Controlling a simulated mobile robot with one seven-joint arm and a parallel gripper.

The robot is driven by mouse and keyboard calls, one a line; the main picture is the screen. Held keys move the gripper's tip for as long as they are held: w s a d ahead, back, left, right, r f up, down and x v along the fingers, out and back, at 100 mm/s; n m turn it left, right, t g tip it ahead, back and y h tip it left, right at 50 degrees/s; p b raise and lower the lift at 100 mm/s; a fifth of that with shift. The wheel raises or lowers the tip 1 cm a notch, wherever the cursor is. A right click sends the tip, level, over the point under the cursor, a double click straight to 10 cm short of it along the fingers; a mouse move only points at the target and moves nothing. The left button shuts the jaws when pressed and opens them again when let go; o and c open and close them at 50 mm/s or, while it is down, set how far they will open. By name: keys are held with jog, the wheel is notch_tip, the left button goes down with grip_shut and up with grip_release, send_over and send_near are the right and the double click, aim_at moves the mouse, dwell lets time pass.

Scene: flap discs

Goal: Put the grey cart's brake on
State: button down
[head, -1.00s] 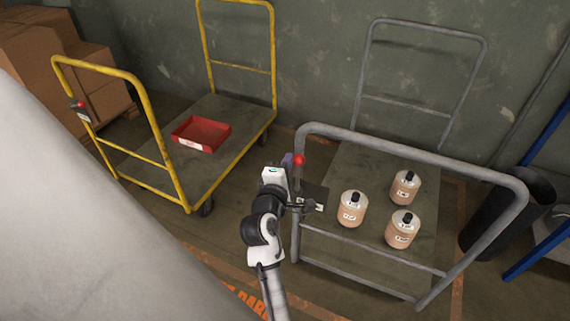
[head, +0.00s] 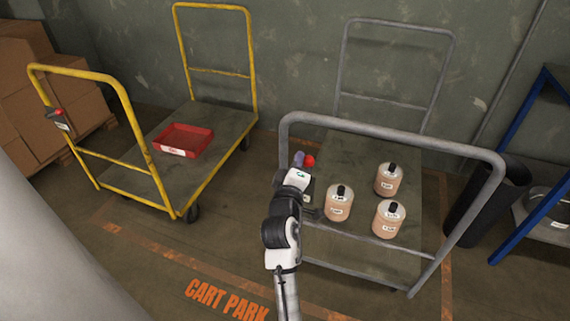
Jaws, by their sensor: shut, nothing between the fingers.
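The grey cart (head: 395,130) stands at the right, with a tubular handle frame at its near end. Its brake lever's red knob (head: 309,161) shows just inside the frame's left post. My gripper (head: 298,159) is shut and empty, its purple-grey fingertips immediately left of the knob. I cannot tell whether they touch it. My wrist and arm hide the lever's lower part and most of its dark plate. Several labelled jars with black caps, one of them here (head: 339,203), stand on the cart's deck.
A yellow cart (head: 222,130) with a red tray (head: 182,141) stands at the left, with its own red-knobbed lever (head: 57,113). A black bin (head: 490,215) and a blue-framed rack (head: 525,235) are at the right. Floor marked "CART PARK" (head: 228,299) is clear.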

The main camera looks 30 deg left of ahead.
jog(key=w+d+f+m+b, duration=0.1)
jog(key=d+f+m+b, duration=0.4)
jog(key=d, duration=0.1)
jog(key=shift+w+d+f+m+t, duration=0.15)
jog(key=shift+w+f+m+t, duration=0.15)
jog(key=shift+w+f+t, duration=0.1)
jog(key=shift+d+f, duration=0.1)
dwell(0.4)
notch_tip(320, 180, up, 4)
jog(key=a+p, duration=0.2)
jog(key=p, duration=0.2)
jog(key=b+v, duration=0.2)
jog(key=v, duration=0.8)
jog(key=shift+a+b, duration=0.4)
jog(key=shift+f, duration=0.15)
